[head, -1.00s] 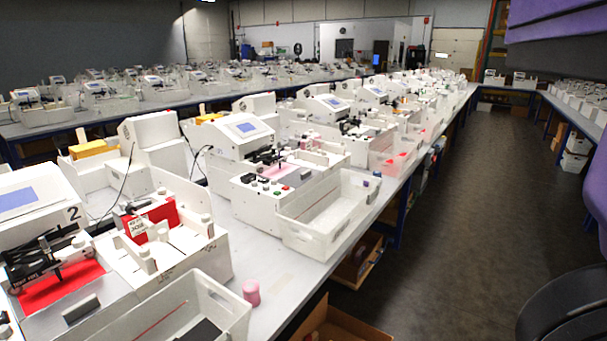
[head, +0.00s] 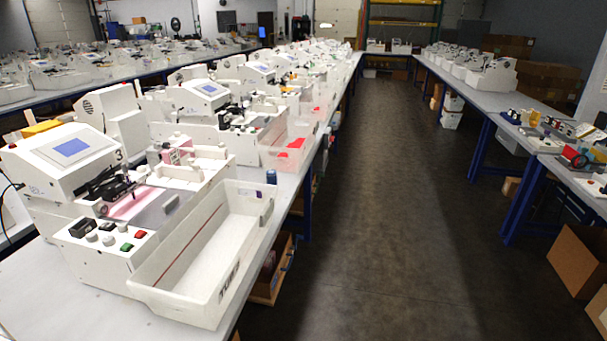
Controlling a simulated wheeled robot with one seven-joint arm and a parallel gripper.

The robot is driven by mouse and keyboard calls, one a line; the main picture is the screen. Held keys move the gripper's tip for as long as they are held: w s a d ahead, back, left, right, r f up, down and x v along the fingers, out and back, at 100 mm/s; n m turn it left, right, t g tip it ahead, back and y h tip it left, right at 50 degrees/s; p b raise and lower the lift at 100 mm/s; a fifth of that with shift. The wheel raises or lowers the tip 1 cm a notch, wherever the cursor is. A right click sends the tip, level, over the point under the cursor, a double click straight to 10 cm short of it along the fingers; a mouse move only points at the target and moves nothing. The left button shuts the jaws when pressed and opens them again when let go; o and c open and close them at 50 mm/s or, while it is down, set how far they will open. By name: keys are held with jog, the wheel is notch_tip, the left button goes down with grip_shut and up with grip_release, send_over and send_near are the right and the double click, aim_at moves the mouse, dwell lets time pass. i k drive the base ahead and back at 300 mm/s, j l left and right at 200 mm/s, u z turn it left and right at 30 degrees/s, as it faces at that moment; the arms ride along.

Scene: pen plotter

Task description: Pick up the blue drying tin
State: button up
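A small dark blue cylinder (head: 271,177), which looks like the blue drying tin, stands upright on the left bench. It is just behind the far right corner of a long white bin (head: 236,287). It is small in the head view and no finer detail shows. My gripper is not in view.
The left bench (head: 55,297) carries a row of white plotter machines, the nearest marked 3 (head: 70,160). A wide dark floor aisle (head: 370,220) runs clear beside it. A right bench (head: 500,108) holds bins and small parts. Cardboard boxes (head: 578,252) stand at the lower right.

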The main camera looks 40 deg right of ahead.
aim_at(271, 176)
jog(key=z, duration=0.75)
jog(key=u, duration=0.35)
jog(key=i+l+u, duration=0.2)
jog(key=l, duration=0.15)
jog(key=i+l+u, duration=0.2)
jog(key=l, duration=0.15)
jog(key=i+l+u, duration=0.2)
jog(key=l, duration=0.2)
jog(key=i+l, duration=0.15)
jog(key=l, duration=0.35)
jog(key=i+l+u, duration=0.1)
jog(key=l, duration=0.4)
jog(key=i+l, duration=0.15)
jog(key=l, duration=0.35)
jog(key=i+l+u, duration=0.1)
jog(key=l, duration=0.4)
jog(key=i+l, duration=0.15)
jog(key=l, duration=0.35)
jog(key=i+l, duration=0.6)
jog(key=l, duration=0.2)
